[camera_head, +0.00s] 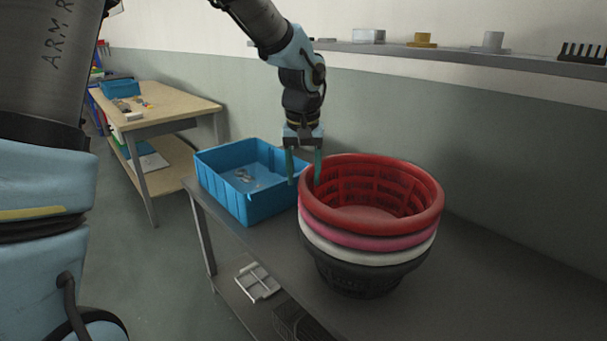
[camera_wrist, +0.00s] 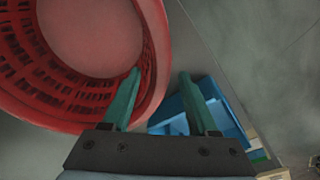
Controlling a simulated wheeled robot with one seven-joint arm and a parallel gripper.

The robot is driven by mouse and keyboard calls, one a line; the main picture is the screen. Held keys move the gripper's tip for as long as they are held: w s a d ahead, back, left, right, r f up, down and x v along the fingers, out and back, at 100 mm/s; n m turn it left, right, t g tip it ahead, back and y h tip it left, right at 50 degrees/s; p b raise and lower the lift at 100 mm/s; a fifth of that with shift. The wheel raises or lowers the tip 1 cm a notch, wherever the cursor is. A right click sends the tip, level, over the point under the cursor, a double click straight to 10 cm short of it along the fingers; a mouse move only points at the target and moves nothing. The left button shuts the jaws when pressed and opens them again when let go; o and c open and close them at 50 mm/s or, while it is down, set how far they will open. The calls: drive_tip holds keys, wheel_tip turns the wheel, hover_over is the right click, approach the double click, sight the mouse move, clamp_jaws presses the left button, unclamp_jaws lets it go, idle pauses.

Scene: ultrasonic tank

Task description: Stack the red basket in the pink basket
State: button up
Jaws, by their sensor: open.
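The red basket (camera_head: 425,199) is the top one of a stack on the dark table. The rim of the pink basket (camera_head: 388,243) shows directly under it, so the red basket sits nested in the pink one. A white basket rim and a black basket show below. My gripper (camera_head: 305,172) points down at the red basket's left rim and is open. In the wrist view, one finger of my gripper (camera_wrist: 156,95) lies over the inside of the red basket (camera_wrist: 50,75) and the other is outside its wall. I cannot tell whether either finger touches the rim.
A blue bin (camera_head: 266,207) with small items inside stands just left of the stack. The dark table (camera_head: 480,270) is clear to the right. A wall shelf (camera_head: 400,48) with small parts runs above. A wooden workbench (camera_head: 165,108) stands at the back left.

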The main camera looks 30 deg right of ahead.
drive_tip(key=shift+r+p, duration=0.3)
drive_tip(key=shift+r, duration=0.05)
wheel_tip(320, 180, up, 12)
drive_tip(key=s+b, duration=0.1)
drive_tip(key=shift+s+a, duration=0.15)
drive_tip(key=shift+a, duration=0.2)
drive_tip(key=w+a+f+n, duration=0.15)
drive_tip(key=a+f, duration=0.35)
drive_tip(key=a, duration=0.5)
drive_tip(key=w+a+f+n, duration=0.1)
drive_tip(key=w+a+f, duration=0.3)
drive_tip(key=a, duration=0.6)
drive_tip(key=s+a+f+n, duration=0.1)
drive_tip(key=s+a+f, duration=0.2)
drive_tip(key=a, duration=0.4)
drive_tip(key=s+a+f+n, duration=0.1)
drive_tip(key=s+a+f, duration=0.3)
drive_tip(key=a, duration=0.4)
drive_tip(key=shift+s+a+y, duration=0.15)
drive_tip(key=shift+s+y, duration=0.15)
drive_tip(key=shift+f, duration=0.1)
